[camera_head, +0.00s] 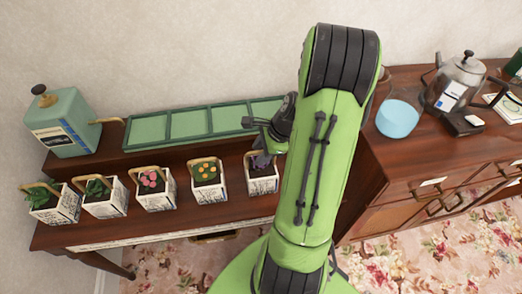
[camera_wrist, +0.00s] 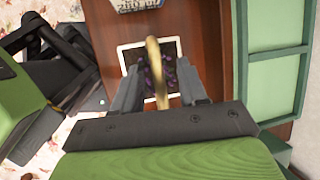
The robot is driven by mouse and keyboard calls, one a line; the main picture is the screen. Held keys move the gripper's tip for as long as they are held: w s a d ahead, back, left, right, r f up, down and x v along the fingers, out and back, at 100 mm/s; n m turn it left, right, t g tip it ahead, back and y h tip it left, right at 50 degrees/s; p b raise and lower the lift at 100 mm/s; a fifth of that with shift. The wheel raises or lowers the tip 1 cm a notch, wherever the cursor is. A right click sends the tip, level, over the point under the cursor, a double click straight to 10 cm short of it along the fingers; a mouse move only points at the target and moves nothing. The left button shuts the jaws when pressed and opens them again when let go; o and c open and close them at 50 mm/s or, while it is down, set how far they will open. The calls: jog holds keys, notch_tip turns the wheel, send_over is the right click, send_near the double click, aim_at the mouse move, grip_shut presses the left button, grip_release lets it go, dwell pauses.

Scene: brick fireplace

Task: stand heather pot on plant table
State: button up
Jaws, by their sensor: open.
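The heather pot, a white square pot with dark purple sprigs, stands upright in the head view (camera_head: 262,183) at the right end of a row on the dark wooden table (camera_head: 200,228). My arm hides part of its surroundings. In the wrist view the pot (camera_wrist: 177,48) lies just beyond my fingers, its tan arched handle (camera_wrist: 153,65) between them. My gripper (camera_wrist: 160,88) is open around the handle, with a finger on each side; I cannot tell whether either touches it. In the head view my gripper (camera_head: 270,138) is partly hidden above the pot.
Several similar potted plants (camera_head: 156,200) stand to the left. Behind them a raised shelf carries a green compartment tray (camera_head: 188,133) and a green canister (camera_head: 62,125). On the right, a wooden cabinet (camera_head: 425,135) holds a light-blue round object (camera_head: 398,118) and a kettle (camera_head: 455,80).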

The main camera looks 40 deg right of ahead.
jog(key=p+v, duration=0.4)
jog(key=v, duration=0.8)
jog(key=a+r+n+h, duration=0.1)
jog(key=a+r+n, duration=0.4)
jog(key=a+n, duration=0.25)
jog(key=a+r+n+h, duration=0.1)
jog(key=a+r+n, duration=0.3)
jog(key=a+n, duration=0.4)
jog(key=s+a+r+n+t, duration=0.1)
jog(key=s+a+r+n, duration=0.2)
jog(key=s+a+n, duration=0.3)
jog(key=a+n, duration=0.1)
jog(key=n, duration=0.2)
jog(key=shift+s+h, duration=0.3)
jog(key=shift+s, duration=0.1)
